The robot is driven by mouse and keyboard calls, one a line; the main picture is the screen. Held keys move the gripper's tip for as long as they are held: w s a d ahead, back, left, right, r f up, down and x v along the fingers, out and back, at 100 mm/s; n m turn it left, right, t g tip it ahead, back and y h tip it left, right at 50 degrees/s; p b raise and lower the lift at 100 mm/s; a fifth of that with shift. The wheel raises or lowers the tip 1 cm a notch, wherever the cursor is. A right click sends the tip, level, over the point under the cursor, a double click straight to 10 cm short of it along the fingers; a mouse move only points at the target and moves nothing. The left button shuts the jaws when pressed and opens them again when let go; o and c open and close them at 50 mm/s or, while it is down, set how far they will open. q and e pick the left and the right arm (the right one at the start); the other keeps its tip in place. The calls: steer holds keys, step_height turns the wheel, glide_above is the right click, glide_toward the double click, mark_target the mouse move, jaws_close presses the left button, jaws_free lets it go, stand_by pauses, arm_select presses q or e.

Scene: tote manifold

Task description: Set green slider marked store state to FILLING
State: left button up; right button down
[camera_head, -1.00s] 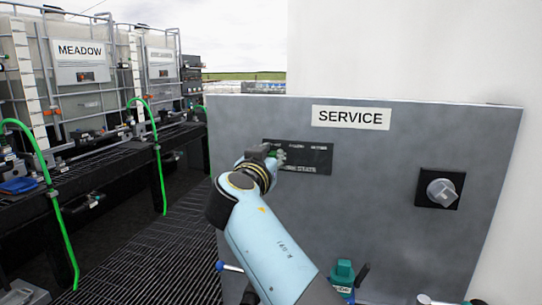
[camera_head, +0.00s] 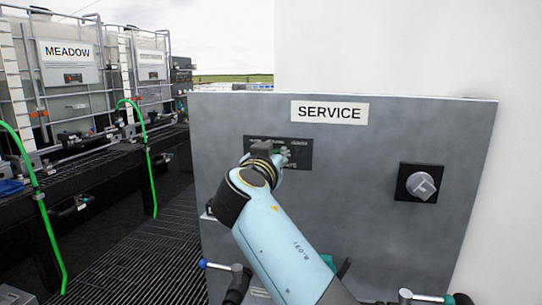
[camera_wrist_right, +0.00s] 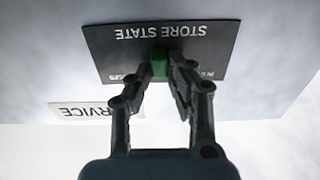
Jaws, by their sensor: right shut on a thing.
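A dark plate (camera_head: 304,158) marked STORE STATE is on the grey SERVICE panel. The plate also shows upside down in the right wrist view (camera_wrist_right: 118,45). The green slider (camera_wrist_right: 159,63) stands near the middle of the plate's width, between the fingertips of my right gripper (camera_wrist_right: 162,72). The right gripper is shut on it. In the head view my right gripper (camera_head: 277,154) is at the plate and covers part of it. The position labels are small and partly hidden, so I cannot read which one the slider is at. My left gripper is not in view.
A grey rotary knob (camera_head: 421,185) on a black square is to the right on the panel. The SERVICE sign (camera_head: 330,111) is above the plate. A tank marked MEADOW (camera_head: 67,52) and green hoses (camera_head: 150,165) are at left.

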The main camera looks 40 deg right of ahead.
mark_target(278, 104)
steer(key=shift+w+a, duration=0.15)
steer(key=c, duration=1.6)
jaws_free()
steer(key=o, duration=0.4)
steer(key=shift+c, duration=0.2)
steer(key=shift+r, duration=0.15)
step_height(278, 104, up, 10)
steer(key=shift+f, duration=0.15)
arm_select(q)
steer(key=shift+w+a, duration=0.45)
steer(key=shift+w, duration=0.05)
